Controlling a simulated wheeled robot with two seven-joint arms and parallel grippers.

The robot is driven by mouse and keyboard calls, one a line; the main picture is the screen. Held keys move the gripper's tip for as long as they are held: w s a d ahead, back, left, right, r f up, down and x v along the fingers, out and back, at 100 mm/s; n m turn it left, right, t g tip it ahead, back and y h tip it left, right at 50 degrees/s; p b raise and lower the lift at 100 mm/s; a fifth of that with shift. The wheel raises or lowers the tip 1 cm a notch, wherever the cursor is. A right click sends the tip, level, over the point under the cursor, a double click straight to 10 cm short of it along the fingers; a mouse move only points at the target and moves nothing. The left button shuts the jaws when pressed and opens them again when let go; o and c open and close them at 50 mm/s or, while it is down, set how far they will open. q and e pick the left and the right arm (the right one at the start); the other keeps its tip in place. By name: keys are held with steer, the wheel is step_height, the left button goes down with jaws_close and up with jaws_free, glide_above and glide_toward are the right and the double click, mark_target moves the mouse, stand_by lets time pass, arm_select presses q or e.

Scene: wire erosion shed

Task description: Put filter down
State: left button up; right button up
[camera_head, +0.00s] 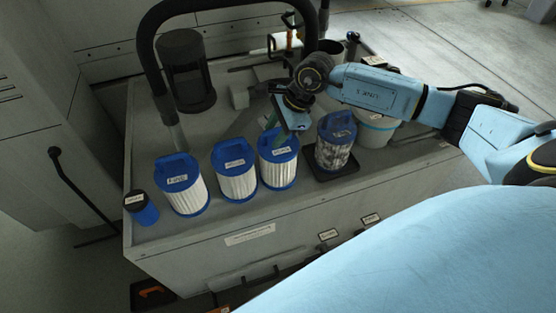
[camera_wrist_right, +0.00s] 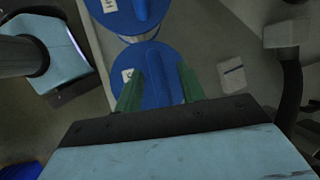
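Three blue-capped white pleated filters stand upright in a row on the grey worktop (camera_head: 240,218): left (camera_head: 187,192), middle (camera_head: 237,178) and right (camera_head: 278,167). A fourth, darker, dirty-looking filter (camera_head: 334,150) stands on a black pad (camera_head: 322,173). My right gripper (camera_head: 271,122) is directly above the right white filter. In the right wrist view its green fingers (camera_wrist_right: 160,90) are spread either side of that filter's blue cap handle, with gaps visible. The neighbouring cap (camera_wrist_right: 118,14) is close beside it. My left gripper is not in view.
A small blue can (camera_head: 142,209) stands at the worktop's left front corner. A black hose and dark cylinder (camera_head: 186,70) rise behind the filters. A light bucket (camera_head: 376,130) stands right of the dirty filter, under my right arm. The front strip is clear.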

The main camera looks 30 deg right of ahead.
jaws_close()
steer(key=shift+w+r, duration=0.1)
stand_by(1.3)
